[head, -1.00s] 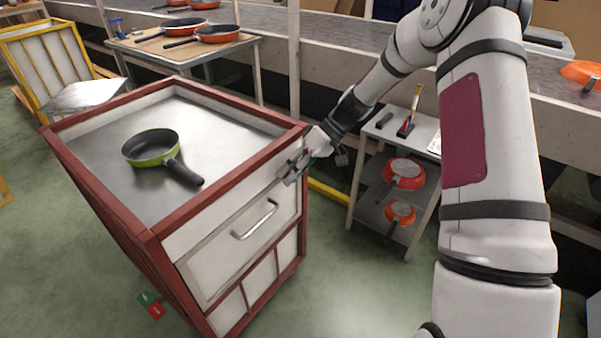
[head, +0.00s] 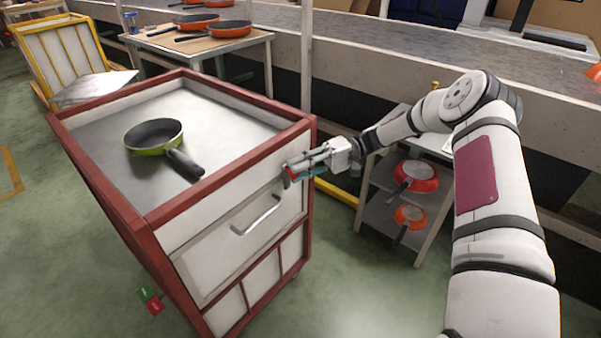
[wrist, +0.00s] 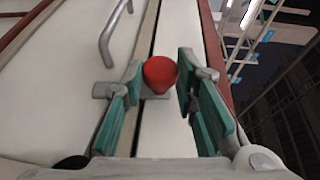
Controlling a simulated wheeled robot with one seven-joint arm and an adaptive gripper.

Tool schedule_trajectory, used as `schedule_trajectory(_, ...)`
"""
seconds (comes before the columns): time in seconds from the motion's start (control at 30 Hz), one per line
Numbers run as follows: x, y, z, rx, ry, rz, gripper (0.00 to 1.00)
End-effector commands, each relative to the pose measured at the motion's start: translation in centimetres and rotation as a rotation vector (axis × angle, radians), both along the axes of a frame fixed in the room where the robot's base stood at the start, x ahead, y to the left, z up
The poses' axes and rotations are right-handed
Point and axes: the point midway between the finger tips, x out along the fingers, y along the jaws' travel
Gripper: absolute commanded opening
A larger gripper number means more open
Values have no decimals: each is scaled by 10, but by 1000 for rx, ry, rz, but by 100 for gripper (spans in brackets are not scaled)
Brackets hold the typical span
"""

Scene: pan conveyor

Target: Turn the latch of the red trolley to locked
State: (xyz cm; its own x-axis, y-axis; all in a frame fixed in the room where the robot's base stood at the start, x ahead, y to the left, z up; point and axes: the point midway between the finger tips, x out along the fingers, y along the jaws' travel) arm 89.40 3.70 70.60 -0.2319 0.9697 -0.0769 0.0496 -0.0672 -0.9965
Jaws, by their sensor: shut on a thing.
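The red trolley (head: 235,163) has a red frame, white panels and a metal top. Its latch shows in the wrist view as a round red knob (wrist: 161,73) on a small grey plate, beside the drawer's edge. My gripper (head: 292,172) is at the upper right of the trolley's front in the head view. In the wrist view its green-padded fingers (wrist: 160,80) stand on both sides of the red knob and are shut on it. The fingers hide most of the latch in the head view. Whether it reads locked cannot be told.
A drawer handle (head: 257,215) is left of the latch. A green pan (head: 154,137) lies on the trolley's top. A grey shelf unit (head: 378,208) with red and orange pans stands just right of my gripper. Open floor (head: 345,285) lies in front.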

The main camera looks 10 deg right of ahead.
Motion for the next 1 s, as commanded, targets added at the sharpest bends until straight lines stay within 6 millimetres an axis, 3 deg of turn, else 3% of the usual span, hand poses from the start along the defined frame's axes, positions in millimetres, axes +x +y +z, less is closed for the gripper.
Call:
schedule_trajectory(0.77,-1,0,-2,80,61,2,0)
schedule_trajectory(0.8,-1,0,-2,80,61,2,36)
schedule_trajectory(0.83,-1,0,-2,80,61,2,43)
schedule_trajectory(0.87,-1,0,-2,80,61,2,47)
schedule_trajectory(1.0,-1,0,-2,79,59,1,47)
